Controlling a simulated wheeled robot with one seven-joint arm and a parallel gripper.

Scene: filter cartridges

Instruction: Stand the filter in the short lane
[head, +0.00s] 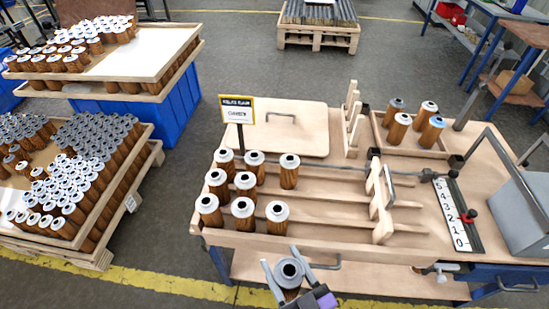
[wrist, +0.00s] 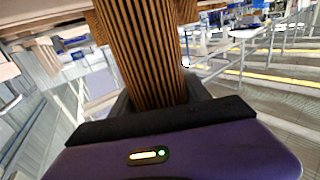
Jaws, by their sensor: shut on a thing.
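My gripper (head: 284,263) is at the bottom centre of the head view, just in front of the lane table's front edge. It is shut on a brown pleated filter (head: 290,271) with a grey ringed top. The wrist view shows the held filter's pleated side (wrist: 150,55) rising between the jaws. On the table, the back lane holds three filters (head: 289,172) and the front lane holds three filters (head: 277,218). The middle lane (head: 310,205) is the short one, with two filters (head: 245,185) at its left end. Its right part is bare.
A wooden gate (head: 381,200) stands across the lanes' right ends. A sign (head: 237,110) rises behind them. A tray at the back right holds several filters (head: 398,128). A numbered scale (head: 453,215) lies at right. Crowded filter pallets (head: 90,225) stand at left.

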